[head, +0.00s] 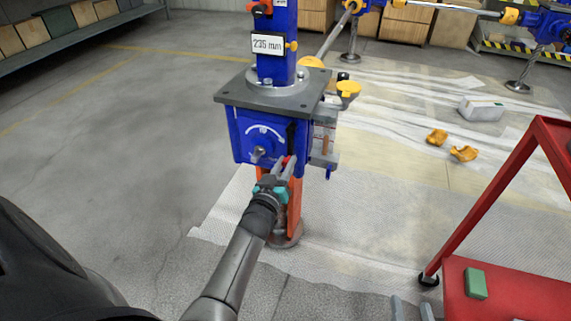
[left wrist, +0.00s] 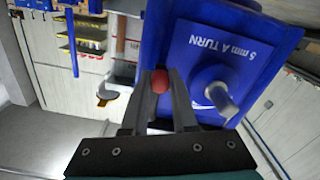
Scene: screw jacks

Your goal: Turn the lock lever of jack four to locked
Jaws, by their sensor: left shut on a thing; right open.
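The blue jack (head: 243,133) stands upright in the middle of the head view, with a white "235 mm" label and a dial-like arc on its housing. No jack number is readable. My left gripper (head: 286,168) is at the housing's lower right. It is shut on the lock lever's red knob (left wrist: 160,81), which sits between the fingertips in the left wrist view. The rest of the lever is mostly hidden. A grey stub shaft (left wrist: 220,97) is beside it, near the words "5 mm A TURN". My right gripper (head: 412,309) is open and empty at the bottom edge.
A red cart (head: 510,290) with a green block (head: 475,283) stands at the lower right. Shelving (head: 80,40) lines the back left. The left floor is clear.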

